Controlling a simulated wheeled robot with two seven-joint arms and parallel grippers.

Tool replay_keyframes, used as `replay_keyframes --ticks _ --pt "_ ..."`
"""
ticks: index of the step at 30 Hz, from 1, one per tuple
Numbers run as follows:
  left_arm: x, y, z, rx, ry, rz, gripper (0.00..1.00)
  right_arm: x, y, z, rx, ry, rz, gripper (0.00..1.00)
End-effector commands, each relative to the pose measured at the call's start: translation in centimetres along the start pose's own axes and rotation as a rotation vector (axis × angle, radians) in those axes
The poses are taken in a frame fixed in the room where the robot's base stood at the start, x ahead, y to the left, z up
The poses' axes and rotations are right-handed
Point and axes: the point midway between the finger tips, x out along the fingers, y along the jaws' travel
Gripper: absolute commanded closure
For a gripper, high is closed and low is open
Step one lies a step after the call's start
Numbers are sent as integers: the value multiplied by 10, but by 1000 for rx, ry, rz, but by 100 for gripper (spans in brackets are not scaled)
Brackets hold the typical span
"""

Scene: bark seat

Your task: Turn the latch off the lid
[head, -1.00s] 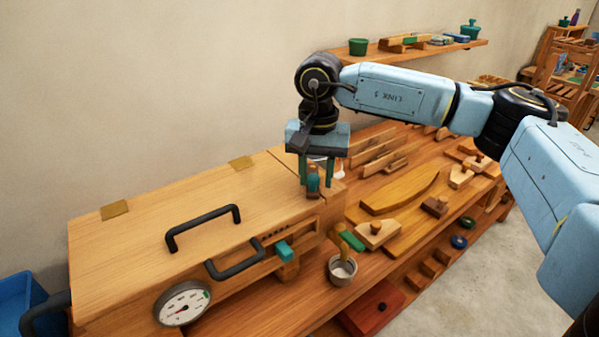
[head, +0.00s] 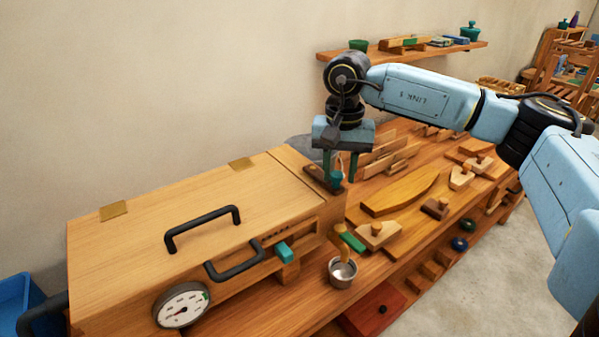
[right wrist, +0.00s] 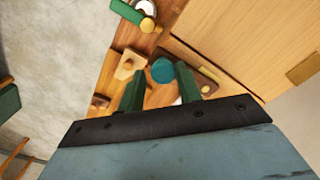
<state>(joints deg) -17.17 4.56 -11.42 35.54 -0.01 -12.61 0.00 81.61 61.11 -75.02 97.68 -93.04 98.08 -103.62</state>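A wooden box has a pale lid (head: 205,205) with a black handle (head: 203,228). The latch is a dark wooden bar (head: 318,177) with a teal knob (head: 337,178), at the box's right end beside the lid. It points toward the right front. My right gripper (head: 340,174) is over the knob, fingers pointing down and apart. In the right wrist view the knob (right wrist: 162,70) sits between the two green fingers (right wrist: 157,85), with small gaps at its sides. One finger partly covers the bar. My left gripper is not in view.
Wooden pieces crowd the bench (head: 420,232) to the right. A shelf (head: 400,48) hangs behind.

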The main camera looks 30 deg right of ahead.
Motion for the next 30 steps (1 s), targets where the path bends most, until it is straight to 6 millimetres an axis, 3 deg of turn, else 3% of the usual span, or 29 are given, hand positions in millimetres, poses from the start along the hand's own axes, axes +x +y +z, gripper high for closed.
replay_keyframes --ticks 5,30 --pt "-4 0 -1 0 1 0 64 -6 0 0 0 0 -1 65" --pt "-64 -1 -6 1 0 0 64 -88 -1 0 -1 0 -1 65"
